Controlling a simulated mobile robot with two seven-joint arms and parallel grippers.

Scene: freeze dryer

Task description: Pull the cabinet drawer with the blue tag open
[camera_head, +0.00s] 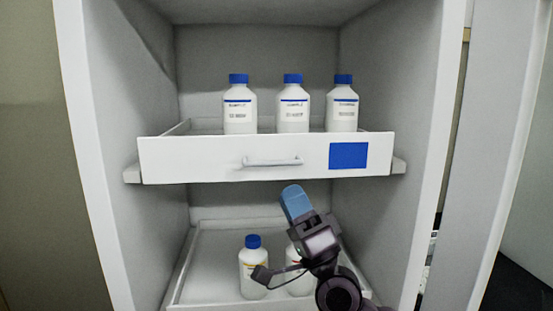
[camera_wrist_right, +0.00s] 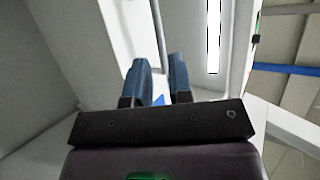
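The white drawer (camera_head: 210,165) with the blue tag (camera_head: 348,156) spans the upper part of the open cabinet. Its pale bar handle (camera_head: 272,161) sits near the middle of its front, left of the tag. My right gripper (camera_head: 293,190) is just below the handle and slightly to its right, pointing upward, with nothing held. In the right wrist view its two blue fingers (camera_wrist_right: 160,75) stand apart with a narrow gap. A thin grey bar (camera_wrist_right: 158,35) shows beyond them; I cannot tell whether it is the handle. My left gripper is not in view.
Three white bottles with blue caps (camera_head: 293,112) stand in the tagged drawer. A lower tray (camera_head: 210,245) holds more bottles (camera_head: 253,270), partly hidden by my right arm. Cabinet walls (camera_head: 90,150) close in on both sides, and a pale panel (camera_head: 500,120) stands at right.

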